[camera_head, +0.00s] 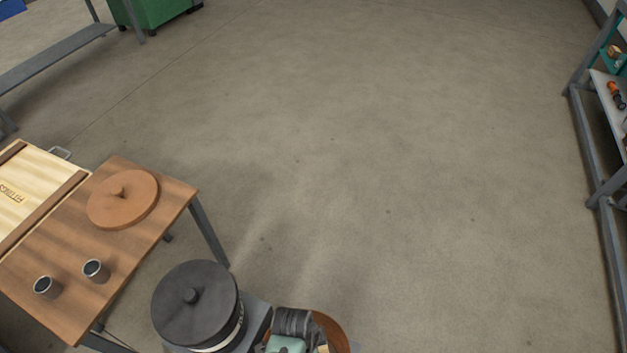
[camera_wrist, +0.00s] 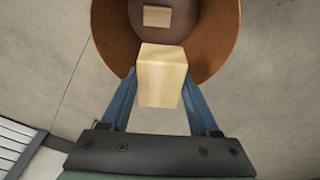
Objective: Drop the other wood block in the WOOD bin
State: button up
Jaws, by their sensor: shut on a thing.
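A pale wood block (camera_wrist: 162,80) is held between the two blue fingers of my gripper (camera_wrist: 160,92) in the wrist view. Beyond it is an open, round, orange-brown bin (camera_wrist: 222,38). A second wood block (camera_wrist: 157,16) lies on the dark floor of that bin. The held block overlaps the near rim in the picture; how far above the bin it is, I cannot tell. In the head view the bin (camera_head: 334,330) shows at the bottom edge, partly hidden by my wrist, with a corner of the held block (camera_head: 323,349). No label on the bin is visible.
A black-lidded round bin (camera_head: 195,303) stands left of the open one. A shelf (camera_head: 600,180) stands far right. The middle floor is clear.

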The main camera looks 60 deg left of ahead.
notch_tip(320, 180, down, 6)
jog(key=b, duration=0.6)
jog(key=o, duration=1.5)
jog(key=shift+c, duration=0.2)
jog(key=r+p, duration=0.1)
jog(key=r, duration=0.3)
jog(key=s+r+p, duration=0.1)
jog(key=r, duration=0.3)
jog(key=s+r+p, duration=0.1)
jog(key=r, duration=0.3)
jog(key=shift+a+r, duration=0.35)
jog(key=shift+r, duration=0.05)
